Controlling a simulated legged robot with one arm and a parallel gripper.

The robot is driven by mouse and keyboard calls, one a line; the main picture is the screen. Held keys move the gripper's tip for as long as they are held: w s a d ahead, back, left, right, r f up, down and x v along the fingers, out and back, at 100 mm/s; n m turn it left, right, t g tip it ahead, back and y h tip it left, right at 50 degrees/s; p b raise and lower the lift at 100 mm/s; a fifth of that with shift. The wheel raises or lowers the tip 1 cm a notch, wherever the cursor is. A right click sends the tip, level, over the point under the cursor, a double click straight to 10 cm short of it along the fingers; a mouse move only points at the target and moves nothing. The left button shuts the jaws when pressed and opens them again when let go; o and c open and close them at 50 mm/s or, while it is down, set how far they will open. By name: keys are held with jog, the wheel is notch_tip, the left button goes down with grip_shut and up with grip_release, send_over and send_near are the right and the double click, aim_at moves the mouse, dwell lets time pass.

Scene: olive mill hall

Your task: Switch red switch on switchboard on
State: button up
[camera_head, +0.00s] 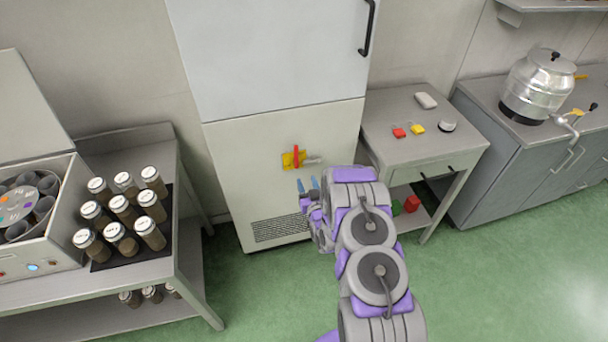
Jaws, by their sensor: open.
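The red switch (296,155) is a small upright red handle on a yellow plate (287,161). The plate is on the lower front panel of a tall pale cabinet (240,150), which looks like the switchboard. A small grey piece (313,160) sticks out to the right of the switch. The fingertips look apart from the switch, but the depth gap to the panel is hard to tell.
A metal table (440,148) with small red and yellow blocks stands right of the cabinet. At left, a bench (190,270) carries several jars (122,238) and an open machine (40,225). A grey counter (490,110) with a metal pot (540,85) stands far right. Green floor is clear at lower right.

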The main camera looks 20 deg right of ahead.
jog(key=shift+s, duration=0.85)
notch_tip(320, 180, up, 8)
jog(key=w+g, duration=0.2)
jog(key=g, duration=0.3)
jog(key=s+a+r+g, duration=0.2)
jog(key=s+r+g, duration=0.2)
jog(key=s+r, duration=0.5)
jog(key=s+a+r+g, duration=0.1)
jog(key=s+r+g, duration=0.2)
jog(key=s, duration=1.1)
jog(key=s+a+r+g, duration=0.2)
jog(key=s+r+g, duration=0.2)
jog(key=s, duration=1)
jog(key=s+a+r+g, duration=0.2)
jog(key=s+r, duration=0.6)
jog(key=s, duration=0.6)
jog(key=shift+s+g, duration=0.3)
jog(key=shift+g, duration=0.6)
jog(key=shift+r, duration=0.1)
